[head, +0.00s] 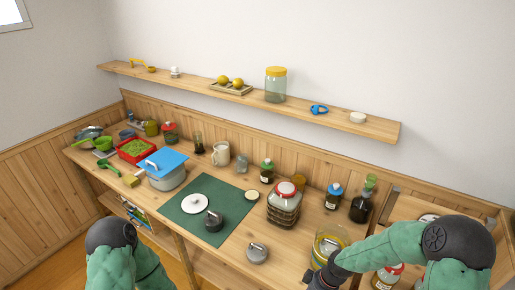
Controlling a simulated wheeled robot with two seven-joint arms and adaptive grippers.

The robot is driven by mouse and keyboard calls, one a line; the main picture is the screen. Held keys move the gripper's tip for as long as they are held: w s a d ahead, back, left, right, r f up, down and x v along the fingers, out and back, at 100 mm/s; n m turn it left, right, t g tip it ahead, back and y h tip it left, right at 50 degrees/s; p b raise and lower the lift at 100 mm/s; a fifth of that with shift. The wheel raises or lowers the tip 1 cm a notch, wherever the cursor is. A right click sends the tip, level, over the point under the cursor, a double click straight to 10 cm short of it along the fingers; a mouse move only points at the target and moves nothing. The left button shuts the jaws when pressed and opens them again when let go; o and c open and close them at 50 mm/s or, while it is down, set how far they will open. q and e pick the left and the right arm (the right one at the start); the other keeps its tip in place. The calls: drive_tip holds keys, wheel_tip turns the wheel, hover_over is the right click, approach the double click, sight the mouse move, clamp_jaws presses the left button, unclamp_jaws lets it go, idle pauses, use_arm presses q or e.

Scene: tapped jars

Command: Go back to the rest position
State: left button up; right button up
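My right arm, green with a black joint, reaches in from the lower right. Its dark gripper (326,275) is low at the bottom edge, in front of a glass jar with a yellow band (330,240) near the counter's front edge. I cannot tell whether it touches the jar, and its fingers are too small and cut off to read. My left arm shows only as green links and a black joint at the lower left; its gripper is out of view. A large red-lidded jar (284,205) stands upright on the wooden counter (235,262).
A grey lid (257,253) lies near the front edge. Several small jars line the back. A wall shelf (200,84) runs above, with a yellow-lidded jar (276,86).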

drive_tip(key=s+a+f+m+b, duration=0.1)
drive_tip(key=s+a+f+m, duration=0.1)
drive_tip(key=s+f+m, duration=0.1)
drive_tip(key=s+a+f+m+b, duration=0.2)
drive_tip(key=s+a+f+m, duration=0.1)
drive_tip(key=s+f, duration=0.3)
drive_tip(key=s+a+f+m+y+b, duration=0.1)
drive_tip(key=s+a+f+m, duration=0.1)
drive_tip(key=f, duration=0.5)
drive_tip(key=shift+s+a+f+m, duration=0.25)
drive_tip(key=shift+s+m, duration=0.25)
drive_tip(key=shift+s, duration=0.75)
